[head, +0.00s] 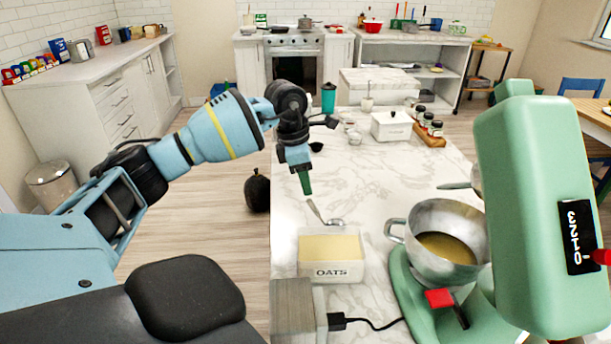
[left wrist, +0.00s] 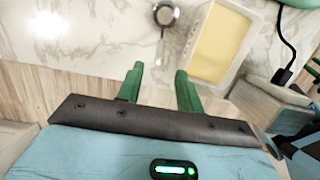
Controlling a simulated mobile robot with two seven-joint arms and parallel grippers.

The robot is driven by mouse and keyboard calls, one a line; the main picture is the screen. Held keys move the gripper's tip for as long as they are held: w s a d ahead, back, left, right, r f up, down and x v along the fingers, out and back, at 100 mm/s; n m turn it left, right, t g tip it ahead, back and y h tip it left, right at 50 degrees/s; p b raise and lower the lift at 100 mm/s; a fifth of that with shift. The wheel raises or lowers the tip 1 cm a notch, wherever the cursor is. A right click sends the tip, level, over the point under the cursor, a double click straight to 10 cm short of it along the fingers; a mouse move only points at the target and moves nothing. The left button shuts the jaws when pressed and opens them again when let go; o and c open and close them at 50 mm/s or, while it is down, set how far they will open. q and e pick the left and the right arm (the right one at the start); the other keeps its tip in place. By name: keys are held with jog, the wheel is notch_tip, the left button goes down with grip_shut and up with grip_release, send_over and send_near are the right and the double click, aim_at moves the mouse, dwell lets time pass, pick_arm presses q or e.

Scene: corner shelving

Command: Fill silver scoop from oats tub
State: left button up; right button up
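The silver scoop (head: 326,214) lies on the marble counter behind the oats tub (head: 331,272), apart from it. The tub is white, labelled OATS, and holds pale yellow oats. My left gripper (head: 306,186) is above the counter beyond the scoop, green fingers pointing down. In the left wrist view my left gripper (left wrist: 159,69) is open and empty. There the scoop's bowl (left wrist: 164,15) is at the top, its handle pointing toward the gap between the fingers. The tub (left wrist: 213,44) is right of the scoop. My right gripper is not in view.
A green stand mixer (head: 535,200) with a metal bowl (head: 436,245) stands right of the tub. A grey box with a black cable is in front of the tub. A white canister (head: 391,127) and jars stand farther back. Mid-counter is mostly clear.

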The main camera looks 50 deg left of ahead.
aim_at(310, 199)
pick_arm(q)
jog(key=f, duration=0.1)
jog(key=f+b, duration=0.2)
jog(key=shift+w+d+f, duration=0.25)
jog(key=shift+f, duration=0.1)
jog(key=shift+w+d+f+b, duration=0.1)
jog(key=shift+w+f+b, duration=0.1)
jog(key=shift+f, duration=0.5)
jog(key=shift+w+d+f+b, duration=0.1)
jog(key=shift+f+b, duration=0.1)
jog(key=shift+f, duration=0.45)
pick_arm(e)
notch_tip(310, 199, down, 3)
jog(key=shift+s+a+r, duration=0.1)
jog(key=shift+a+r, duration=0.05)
pick_arm(q)
jog(key=shift+c, duration=0.5)
grip_shut()
jog(key=shift+r+p, duration=0.7)
jog(key=shift+r, duration=0.4)
jog(key=shift+r+p, duration=0.95)
jog(key=shift+r, duration=0.6)
jog(key=shift+f, duration=0.1)
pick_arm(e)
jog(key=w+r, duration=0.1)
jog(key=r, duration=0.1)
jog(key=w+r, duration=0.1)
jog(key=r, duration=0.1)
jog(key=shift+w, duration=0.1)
